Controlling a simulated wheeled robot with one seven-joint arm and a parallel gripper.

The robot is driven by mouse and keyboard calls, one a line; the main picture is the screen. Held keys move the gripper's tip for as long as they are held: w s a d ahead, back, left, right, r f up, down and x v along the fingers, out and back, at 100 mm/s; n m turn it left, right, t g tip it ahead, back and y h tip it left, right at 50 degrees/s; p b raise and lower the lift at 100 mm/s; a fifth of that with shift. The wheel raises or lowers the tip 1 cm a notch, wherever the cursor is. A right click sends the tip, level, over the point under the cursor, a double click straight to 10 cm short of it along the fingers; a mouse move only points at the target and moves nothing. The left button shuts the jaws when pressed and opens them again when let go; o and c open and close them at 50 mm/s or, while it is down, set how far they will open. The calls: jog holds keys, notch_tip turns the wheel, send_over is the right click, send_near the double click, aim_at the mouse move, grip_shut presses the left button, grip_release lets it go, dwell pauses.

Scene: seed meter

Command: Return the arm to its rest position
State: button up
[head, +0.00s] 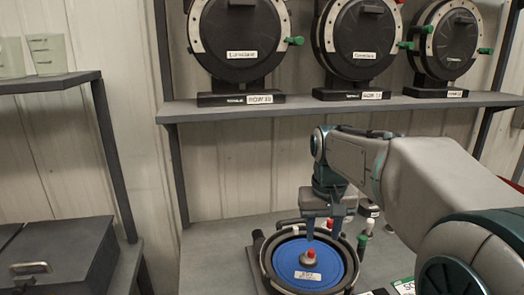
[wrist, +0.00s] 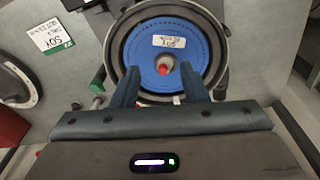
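My gripper (head: 323,234) points down just above a seed meter (head: 268,268) lying on the bench. The meter holds a blue disc (head: 338,262) with a white label and a red-topped knob (head: 309,256) at its centre. In the wrist view my gripper (wrist: 160,76) has its two teal fingers apart, with nothing held between them. The knob (wrist: 164,66) shows between and beyond the fingertips, and the blue disc (wrist: 192,48) fills the housing. The fingers look clear of the knob, though the exact height is hard to tell.
A shelf (head: 400,104) above the bench carries three upright black meters. A dark case (head: 60,260) stands at lower left, below a small shelf with clear cups (head: 46,54). Small bottles (head: 370,226) stand behind the meter. A green-and-white card (wrist: 48,36) lies beside it.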

jog(key=s+f+t, duration=0.1)
jog(key=s+f, duration=0.3)
jog(key=s, duration=0.4)
jog(key=s+f+t, duration=0.1)
jog(key=s+f, duration=0.4)
jog(key=s, duration=0.3)
jog(key=shift+s, duration=0.35)
jog(key=shift+c, duration=0.4)
jog(key=shift+a, duration=0.1)
